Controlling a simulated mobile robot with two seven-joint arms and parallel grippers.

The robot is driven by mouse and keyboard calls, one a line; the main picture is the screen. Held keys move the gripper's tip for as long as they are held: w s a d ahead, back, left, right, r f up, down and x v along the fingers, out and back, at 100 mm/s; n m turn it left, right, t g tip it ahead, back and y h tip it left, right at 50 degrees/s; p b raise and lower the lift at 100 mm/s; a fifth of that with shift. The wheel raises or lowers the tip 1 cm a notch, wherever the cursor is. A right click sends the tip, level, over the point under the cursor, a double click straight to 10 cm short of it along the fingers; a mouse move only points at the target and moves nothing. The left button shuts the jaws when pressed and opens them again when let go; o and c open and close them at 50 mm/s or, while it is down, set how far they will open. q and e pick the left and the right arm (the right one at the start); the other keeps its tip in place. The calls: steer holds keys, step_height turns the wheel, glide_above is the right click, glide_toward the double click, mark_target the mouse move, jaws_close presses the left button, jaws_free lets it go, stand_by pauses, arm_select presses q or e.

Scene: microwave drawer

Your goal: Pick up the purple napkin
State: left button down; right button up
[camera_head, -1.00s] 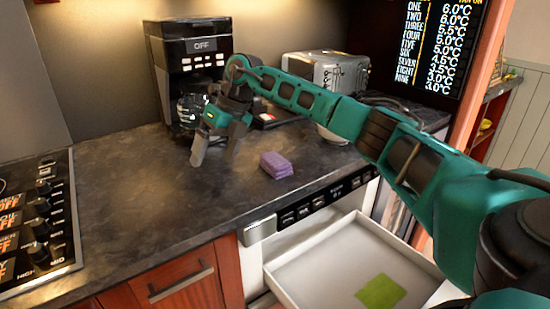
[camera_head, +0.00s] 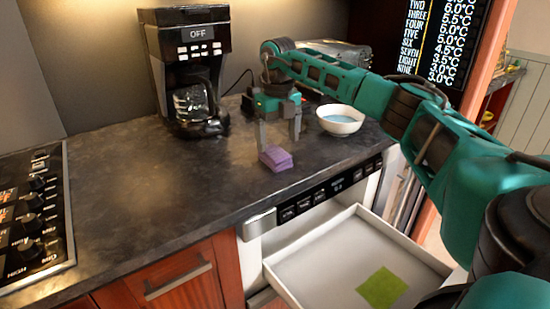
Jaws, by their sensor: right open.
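The purple napkin (camera_head: 276,158) is a small folded stack on the dark countertop, near its front edge above the open drawer. My right gripper (camera_head: 279,143) reaches in from the right, pointing down with its two grey fingers apart. The fingertips are at or just behind the napkin in the picture; the left finger overlaps the napkin's back left corner. I cannot tell whether they touch it. Nothing is held. My left gripper is not in view.
An open white drawer (camera_head: 300,272) holding a green napkin (camera_head: 382,288) juts out below the counter. A white bowl (camera_head: 341,120) stands right of my gripper, a coffee maker (camera_head: 187,75) at the back left. A stove (camera_head: 35,215) is at far left. The counter left of the napkin is clear.

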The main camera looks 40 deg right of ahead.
mark_target(278, 154)
step_height(278, 154, down, 4)
steer(key=shift+s+f, duration=0.1)
steer(key=shift+f, duration=0.1)
steer(key=shift+c, duration=0.3)
steer(key=c, duration=1.1)
